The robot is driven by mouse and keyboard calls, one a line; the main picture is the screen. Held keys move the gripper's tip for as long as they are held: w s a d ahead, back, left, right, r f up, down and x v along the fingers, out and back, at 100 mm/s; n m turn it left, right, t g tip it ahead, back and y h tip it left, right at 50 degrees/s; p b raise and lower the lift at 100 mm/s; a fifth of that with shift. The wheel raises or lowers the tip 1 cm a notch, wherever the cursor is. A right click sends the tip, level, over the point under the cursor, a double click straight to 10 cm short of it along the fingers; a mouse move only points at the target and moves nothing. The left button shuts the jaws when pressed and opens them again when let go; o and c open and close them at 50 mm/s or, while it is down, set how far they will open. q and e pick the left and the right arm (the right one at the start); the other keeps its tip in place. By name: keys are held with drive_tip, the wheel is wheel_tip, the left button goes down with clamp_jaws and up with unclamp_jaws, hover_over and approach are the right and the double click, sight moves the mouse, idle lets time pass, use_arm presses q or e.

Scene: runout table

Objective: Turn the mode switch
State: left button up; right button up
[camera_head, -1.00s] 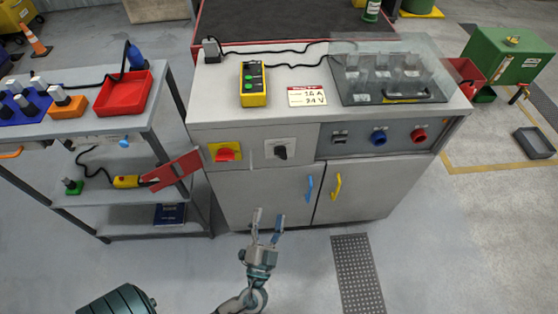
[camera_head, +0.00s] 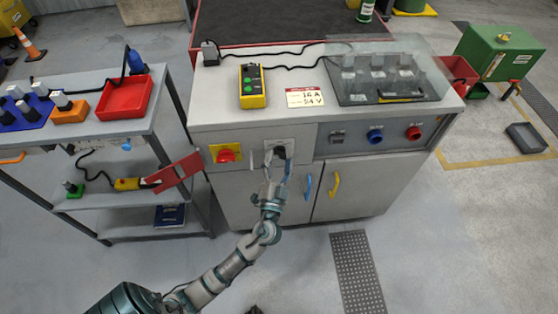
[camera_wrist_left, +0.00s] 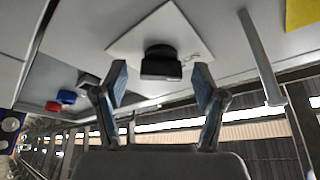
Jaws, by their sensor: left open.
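The mode switch (camera_head: 279,150) is a black knob on a white square plate on the grey cabinet's front, right of a red knob on a yellow plate. In the left wrist view the black knob (camera_wrist_left: 161,66) sits between and slightly beyond my fingertips. My left gripper (camera_head: 276,172) is open in front of the plate, its fingers pointing at the knob on either side. In the left wrist view both fingers (camera_wrist_left: 160,80) look apart from the knob. In the head view the fingers partly cover the plate. My right gripper is not in view.
Left of the switch is the red knob (camera_head: 226,155); right are blue (camera_head: 375,137) and red (camera_head: 413,133) round fittings. Below are blue (camera_head: 308,187) and yellow (camera_head: 334,184) door handles. A red plate (camera_head: 178,172) juts from the shelf cart (camera_head: 130,229) at left.

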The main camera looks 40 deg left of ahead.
use_arm(q)
drive_tip(key=c, duration=1.1)
drive_tip(key=shift+m, duration=0.4)
drive_tip(key=shift+c, duration=0.2)
drive_tip(key=shift+h, duration=0.3)
drive_tip(key=o, duration=1.1)
drive_tip(key=shift+o, duration=0.2)
drive_tip(key=shift+s+d, duration=0.1)
drive_tip(key=v, duration=1.2)
